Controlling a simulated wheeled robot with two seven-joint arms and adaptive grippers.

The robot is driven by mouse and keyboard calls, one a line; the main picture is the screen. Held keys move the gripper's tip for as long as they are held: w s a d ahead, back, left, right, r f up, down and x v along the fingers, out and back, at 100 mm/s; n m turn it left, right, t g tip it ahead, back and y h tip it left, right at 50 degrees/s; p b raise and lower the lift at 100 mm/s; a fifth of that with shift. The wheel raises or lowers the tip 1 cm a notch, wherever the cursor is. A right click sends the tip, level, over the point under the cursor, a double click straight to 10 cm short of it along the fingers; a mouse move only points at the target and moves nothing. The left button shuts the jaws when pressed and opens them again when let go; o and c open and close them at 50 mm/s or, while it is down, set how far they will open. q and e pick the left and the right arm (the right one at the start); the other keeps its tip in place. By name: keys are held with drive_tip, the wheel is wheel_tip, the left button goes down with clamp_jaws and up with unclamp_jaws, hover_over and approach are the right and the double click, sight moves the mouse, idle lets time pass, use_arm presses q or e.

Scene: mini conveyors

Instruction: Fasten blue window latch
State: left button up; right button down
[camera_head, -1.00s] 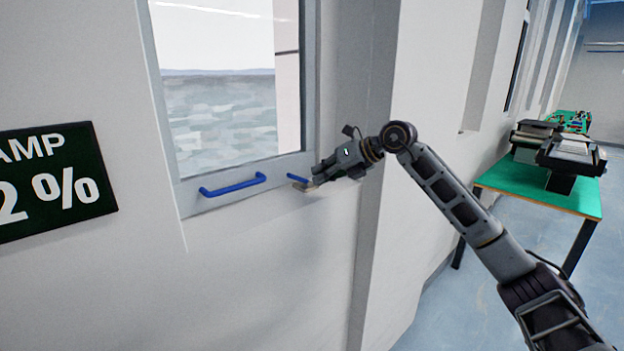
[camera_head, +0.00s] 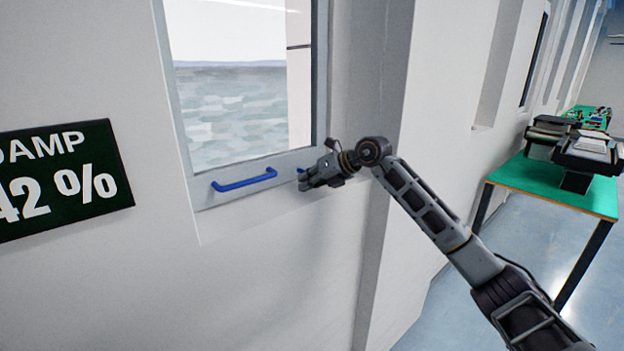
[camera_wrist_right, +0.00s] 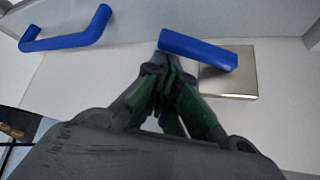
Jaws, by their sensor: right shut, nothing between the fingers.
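The blue window latch (camera_wrist_right: 198,48) is a short lever on a square metal plate (camera_wrist_right: 238,75), best seen in the right wrist view. The lever points left from the plate and tilts slightly up toward its left end. In the head view only a bit of the latch (camera_head: 301,171) shows at the lower right of the window frame; my gripper hides the rest. My right gripper (camera_head: 303,183) is shut and empty at the latch. In the wrist view its fingertips (camera_wrist_right: 164,65) are just below the lever's left end; I cannot tell whether they touch. My left gripper is out of view.
A fixed blue handle (camera_head: 244,181) is on the window frame left of the latch. The window reveal's wall edge (camera_head: 385,150) juts out right of my gripper. A dark sign (camera_head: 62,178) hangs at left. A green-topped table (camera_head: 555,185) stands at far right.

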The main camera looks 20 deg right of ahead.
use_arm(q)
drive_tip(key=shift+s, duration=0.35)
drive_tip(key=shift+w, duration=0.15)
